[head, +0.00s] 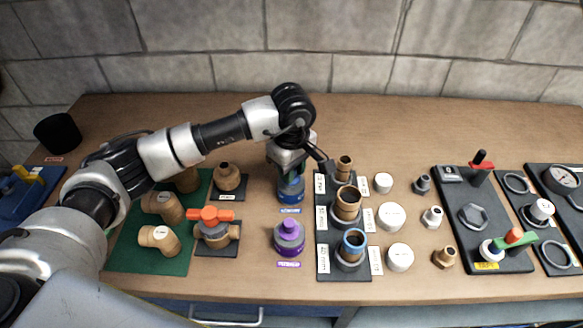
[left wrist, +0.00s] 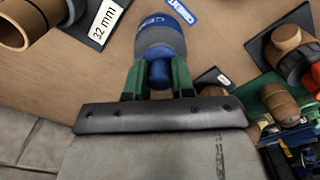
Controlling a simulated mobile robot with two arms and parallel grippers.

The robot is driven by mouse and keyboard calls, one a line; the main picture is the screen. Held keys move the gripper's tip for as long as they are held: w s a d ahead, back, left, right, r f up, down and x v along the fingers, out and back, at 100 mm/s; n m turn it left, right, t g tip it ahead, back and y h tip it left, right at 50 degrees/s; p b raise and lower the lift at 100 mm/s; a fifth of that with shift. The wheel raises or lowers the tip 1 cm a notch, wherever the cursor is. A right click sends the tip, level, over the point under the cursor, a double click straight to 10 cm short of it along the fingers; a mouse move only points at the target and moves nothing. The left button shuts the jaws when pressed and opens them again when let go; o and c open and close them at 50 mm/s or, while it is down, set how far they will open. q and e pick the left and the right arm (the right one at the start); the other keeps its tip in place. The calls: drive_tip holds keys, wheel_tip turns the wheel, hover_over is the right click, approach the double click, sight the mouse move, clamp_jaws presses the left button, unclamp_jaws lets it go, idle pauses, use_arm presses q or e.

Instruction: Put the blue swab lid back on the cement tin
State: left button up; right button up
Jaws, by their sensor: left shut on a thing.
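The blue cement tin (head: 291,191) stands on the bench behind its blue label strip. In the left wrist view the tin (left wrist: 160,30) shows a blue body with white lettering and a grey upper part. My left gripper (head: 290,163) is directly above it, pointing down. In the left wrist view the green fingers of this gripper (left wrist: 158,80) are shut on the blue knob of the swab lid (left wrist: 158,72). The lid is lined up over the tin's top; I cannot tell whether it is fully seated. My right gripper is not in view.
A purple tin (head: 289,238) stands just in front. A dark board with brown pipe fittings (head: 348,203) is close on the right. An orange-handled valve (head: 212,226) and a green mat (head: 135,258) lie left. The stone wall is behind.

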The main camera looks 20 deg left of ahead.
use_arm(q)
drive_tip(key=shift+f, duration=0.1)
drive_tip(key=shift+f+b, duration=0.1)
drive_tip(key=shift+b, duration=0.35)
drive_tip(key=o, duration=1.3)
drive_tip(key=shift+o, duration=0.2)
drive_tip(key=shift+r+p, duration=1.85)
drive_tip(key=shift+r, duration=2.25)
drive_tip(key=shift+f, duration=0.1)
